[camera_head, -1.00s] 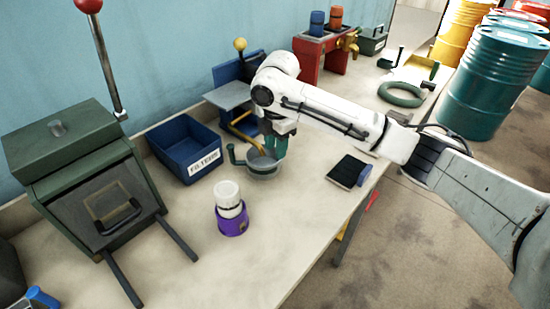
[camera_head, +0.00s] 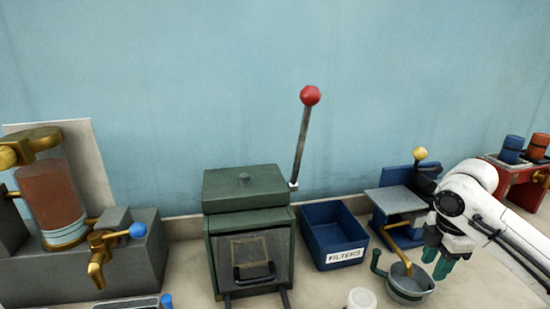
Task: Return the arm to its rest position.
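My white arm (camera_head: 476,205) reaches in from the right edge of the head view. The rest of the arm is cut off by the right edge.
A blue stand (camera_head: 412,190) with a yellow-knobbed lever is close behind my gripper. A blue FILTERS bin (camera_head: 333,236) and a green press box (camera_head: 247,225) stand to the left. A white lid (camera_head: 361,298) shows at the bottom edge. A brass-tapped dispenser (camera_head: 60,205) is far left.

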